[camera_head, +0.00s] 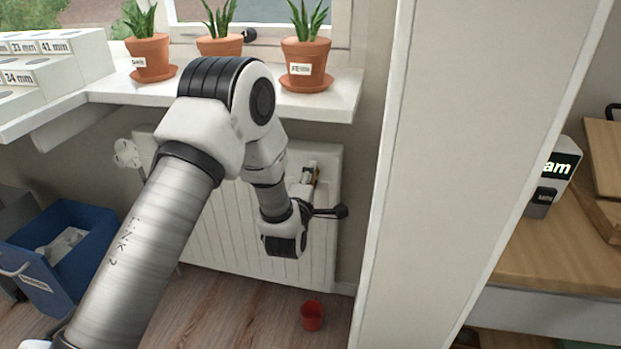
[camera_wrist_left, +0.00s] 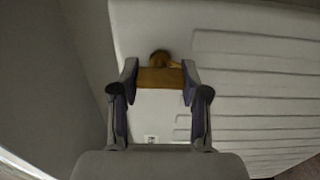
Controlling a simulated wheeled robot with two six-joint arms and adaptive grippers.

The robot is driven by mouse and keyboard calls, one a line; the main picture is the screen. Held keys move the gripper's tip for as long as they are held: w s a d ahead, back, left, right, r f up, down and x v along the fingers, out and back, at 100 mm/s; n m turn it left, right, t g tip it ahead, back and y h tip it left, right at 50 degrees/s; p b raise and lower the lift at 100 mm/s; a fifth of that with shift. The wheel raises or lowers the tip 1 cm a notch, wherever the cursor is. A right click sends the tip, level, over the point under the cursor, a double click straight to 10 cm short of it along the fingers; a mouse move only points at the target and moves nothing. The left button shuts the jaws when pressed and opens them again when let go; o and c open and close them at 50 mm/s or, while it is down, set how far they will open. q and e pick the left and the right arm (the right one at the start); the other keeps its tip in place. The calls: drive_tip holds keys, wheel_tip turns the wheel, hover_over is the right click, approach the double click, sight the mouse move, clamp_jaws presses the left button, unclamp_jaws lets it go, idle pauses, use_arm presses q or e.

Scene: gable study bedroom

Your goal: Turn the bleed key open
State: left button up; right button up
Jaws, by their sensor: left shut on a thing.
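The brass bleed key (camera_wrist_left: 160,77) is at the top corner of the white radiator (camera_wrist_left: 255,75) in the left wrist view. My left gripper (camera_wrist_left: 160,72) is shut on it, with one finger at each side. A round brown end shows just beyond the key, against the radiator. In the head view the radiator (camera_head: 220,240) stands under the window sill, partly hidden by my left arm. My left gripper (camera_head: 311,176) is at its upper right corner, and only a small brass patch shows there. The key's turn angle is hard to tell. My right gripper is in neither view.
A white post (camera_head: 450,150) stands close on the right.

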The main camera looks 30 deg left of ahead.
use_arm(q)
drive_tip(key=o, duration=1.2)
drive_tip(key=shift+c, duration=0.2)
drive_tip(key=v, duration=1.2)
